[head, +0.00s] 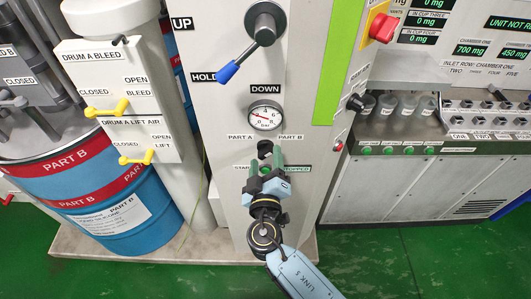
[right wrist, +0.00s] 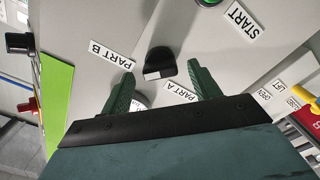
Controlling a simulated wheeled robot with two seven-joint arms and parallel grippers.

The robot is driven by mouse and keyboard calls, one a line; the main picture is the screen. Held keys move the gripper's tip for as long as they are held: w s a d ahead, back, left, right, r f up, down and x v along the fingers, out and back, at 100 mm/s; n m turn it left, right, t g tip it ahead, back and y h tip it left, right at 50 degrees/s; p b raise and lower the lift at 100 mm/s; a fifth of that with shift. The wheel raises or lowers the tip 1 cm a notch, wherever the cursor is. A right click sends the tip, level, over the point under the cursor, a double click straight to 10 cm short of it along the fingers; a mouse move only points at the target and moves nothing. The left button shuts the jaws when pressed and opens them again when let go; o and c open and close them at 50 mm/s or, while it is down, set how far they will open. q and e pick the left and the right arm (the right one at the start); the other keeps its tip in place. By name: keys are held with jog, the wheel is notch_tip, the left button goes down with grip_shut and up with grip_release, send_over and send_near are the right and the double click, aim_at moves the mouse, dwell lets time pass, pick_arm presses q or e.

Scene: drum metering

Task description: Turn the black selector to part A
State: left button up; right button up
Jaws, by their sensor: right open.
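The black selector (head: 264,147) sits on the grey panel below the round gauge, between the PART A label (head: 240,136) on the left and the PART B label (head: 290,137) on the right. In the right wrist view the selector (right wrist: 160,61) shows a white mark on its edge facing the labels' side. I cannot tell that it points at either label. My right gripper (head: 265,168) is open just below the selector in the head view. In the right wrist view its two green fingers (right wrist: 162,80) are spread, with the selector between and beyond their tips, apparently untouched. My left gripper is out of view.
The gauge (head: 265,115) and a blue-tipped lever (head: 240,60) are above the selector. A green button (right wrist: 207,2) with a START label (right wrist: 244,22) is close by. Yellow drum valves (head: 107,109) stand left; a red knob (head: 383,27) is upper right.

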jog(key=shift+w, duration=0.8)
jog(key=shift+c, duration=0.3)
jog(key=c, duration=0.9)
